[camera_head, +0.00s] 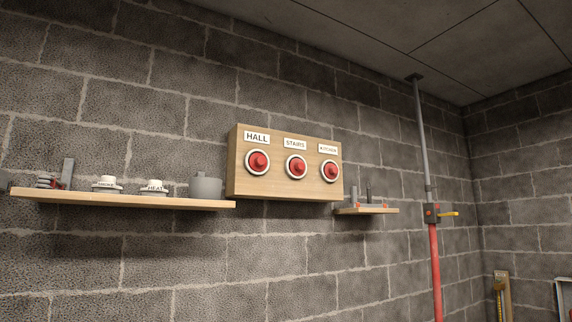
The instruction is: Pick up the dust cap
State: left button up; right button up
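Three red round caps, which look like dust caps, sit in white round bases on a wooden board (308,191) on the wall. One is under the HALL label (258,161), one under the STAIRS label (296,166) and one under the label at right that seems to read KITCHEN (330,170). All three are seated in their bases. The view does not show which one the task means. Neither of my grippers is in view.
A left wooden shelf (130,200) bears white pieces marked SMOKE (107,185) and HEAT (154,188), a grey pot (206,187) and small dark items. A right small shelf (370,211) holds grey and red items. A grey-and-red pipe (435,260) with a yellow lever (449,213) stands right.

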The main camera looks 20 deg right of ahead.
aim_at(256, 162)
jog(key=z, duration=1.85)
jog(key=i, duration=1.4)
